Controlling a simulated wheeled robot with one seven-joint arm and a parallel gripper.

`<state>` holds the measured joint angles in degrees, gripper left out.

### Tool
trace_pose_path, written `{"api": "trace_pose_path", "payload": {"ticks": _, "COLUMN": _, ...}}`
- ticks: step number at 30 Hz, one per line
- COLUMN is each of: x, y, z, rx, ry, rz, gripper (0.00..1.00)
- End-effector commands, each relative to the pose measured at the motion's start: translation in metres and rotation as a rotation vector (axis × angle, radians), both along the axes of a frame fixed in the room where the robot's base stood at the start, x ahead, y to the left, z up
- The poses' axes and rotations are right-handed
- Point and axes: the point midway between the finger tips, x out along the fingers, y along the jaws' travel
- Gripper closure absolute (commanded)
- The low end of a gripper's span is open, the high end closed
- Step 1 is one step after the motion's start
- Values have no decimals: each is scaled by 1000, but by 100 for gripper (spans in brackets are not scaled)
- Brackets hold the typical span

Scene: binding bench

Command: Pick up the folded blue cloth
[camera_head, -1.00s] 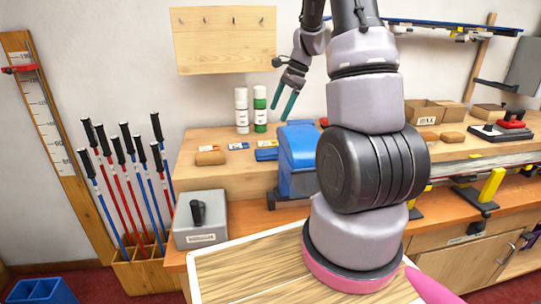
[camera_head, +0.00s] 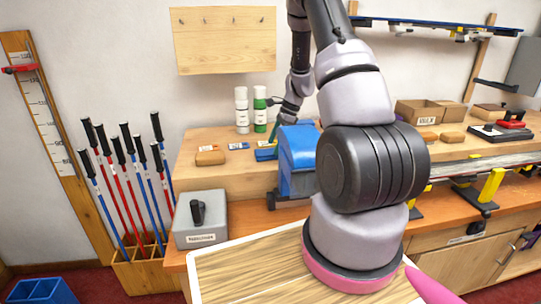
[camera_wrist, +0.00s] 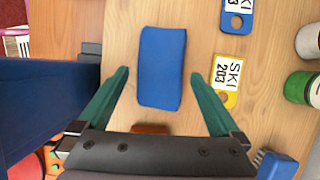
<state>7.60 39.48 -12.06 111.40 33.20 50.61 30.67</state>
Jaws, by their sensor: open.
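The folded blue cloth (camera_wrist: 161,68) lies flat on the wooden bench shelf in the wrist view. It also shows in the head view (camera_head: 265,155), partly hidden beside the blue bin. My gripper (camera_wrist: 160,78) is open, with one green finger on each side of the cloth and a gap of bare wood on both sides. The cloth is not gripped. In the head view my gripper (camera_head: 276,132) is low over the shelf at the cloth, its fingertips partly hidden by the blue bin.
The blue bin (camera_head: 298,160) stands close on one side of the cloth. A yellow tag (camera_wrist: 226,76) and a blue tag (camera_wrist: 237,16) lie on the other side. White (camera_head: 241,110) and green-labelled (camera_head: 260,110) bottles stand behind. A brown block (camera_head: 210,155) lies to the left.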

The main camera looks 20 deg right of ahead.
Motion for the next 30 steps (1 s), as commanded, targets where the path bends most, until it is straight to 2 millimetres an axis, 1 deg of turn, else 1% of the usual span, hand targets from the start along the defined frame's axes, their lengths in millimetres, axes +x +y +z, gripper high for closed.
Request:
{"api": "trace_pose_path", "payload": {"ticks": 1, "x": 1, "y": 4, "z": -8, "rx": 0, "ry": 3, "rz": 1, "gripper": 0}}
{"api": "trace_pose_path", "payload": {"ticks": 5, "x": 2, "y": 9, "z": -21, "rx": 0, "ry": 0, "rz": 2, "gripper": 0}}
{"api": "trace_pose_path", "payload": {"ticks": 13, "x": 3, "y": 11, "z": -24, "rx": 0, "ry": -2, "rz": 1, "gripper": 0}}
{"api": "trace_pose_path", "payload": {"ticks": 14, "x": 3, "y": 11, "z": -24, "rx": 0, "ry": -2, "rz": 1, "gripper": 4}}
{"api": "trace_pose_path", "payload": {"ticks": 15, "x": 3, "y": 11, "z": -24, "rx": 0, "ry": -2, "rz": 1, "gripper": 19}}
{"api": "trace_pose_path", "payload": {"ticks": 17, "x": 3, "y": 11, "z": -24, "rx": 0, "ry": -2, "rz": 1, "gripper": 42}}
{"api": "trace_pose_path", "payload": {"ticks": 18, "x": 3, "y": 11, "z": -24, "rx": 0, "ry": -2, "rz": 1, "gripper": 57}}
{"api": "trace_pose_path", "payload": {"ticks": 19, "x": 3, "y": 11, "z": -24, "rx": 0, "ry": -2, "rz": 1, "gripper": 69}}
{"api": "trace_pose_path", "payload": {"ticks": 26, "x": 3, "y": 11, "z": -23, "rx": 0, "ry": -2, "rz": 1, "gripper": 70}}
{"api": "trace_pose_path", "payload": {"ticks": 29, "x": 3, "y": 11, "z": -16, "rx": -2, "ry": -4, "rz": 2, "gripper": 70}}
{"api": "trace_pose_path", "payload": {"ticks": 30, "x": 4, "y": 11, "z": -11, "rx": -1, "ry": -5, "rz": 1, "gripper": 70}}
